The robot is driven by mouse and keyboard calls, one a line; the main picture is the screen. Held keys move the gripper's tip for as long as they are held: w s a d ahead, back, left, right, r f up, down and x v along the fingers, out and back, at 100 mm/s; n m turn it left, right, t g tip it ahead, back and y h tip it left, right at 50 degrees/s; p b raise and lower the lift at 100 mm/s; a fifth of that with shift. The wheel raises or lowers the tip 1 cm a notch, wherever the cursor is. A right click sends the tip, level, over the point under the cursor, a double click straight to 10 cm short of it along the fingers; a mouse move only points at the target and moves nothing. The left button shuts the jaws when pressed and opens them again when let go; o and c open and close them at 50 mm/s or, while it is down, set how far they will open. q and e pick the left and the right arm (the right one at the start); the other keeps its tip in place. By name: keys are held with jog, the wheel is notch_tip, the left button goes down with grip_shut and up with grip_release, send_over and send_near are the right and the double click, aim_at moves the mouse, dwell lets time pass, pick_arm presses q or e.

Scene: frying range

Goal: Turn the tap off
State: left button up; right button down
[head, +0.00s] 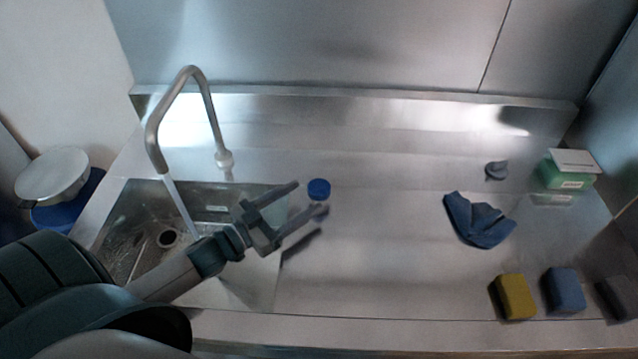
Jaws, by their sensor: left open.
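The curved steel tap (188,100) stands at the back left of the counter. A stream of water (180,205) runs from its spout into the sink (135,215). A small round blue knob or cap (319,188) sits on the counter to the right of the sink. My left gripper (311,196) reaches in from the lower left, over the sink's right edge. Its two fingers are apart and empty, with the blue knob close to the tips. I cannot tell whether they touch it. My right gripper is not in view.
A crumpled blue cloth (478,219), a small grey object (496,170) and a green box (567,172) lie on the right. Yellow (515,297), blue (564,290) and dark (617,297) blocks line the front right edge. The counter's middle is clear.

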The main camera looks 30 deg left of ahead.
aim_at(310, 193)
pick_arm(q)
jog(key=shift+p+x, duration=0.8)
jog(key=shift+x, duration=2.35)
jog(key=c, duration=1.1)
jog(key=shift+o, duration=0.2)
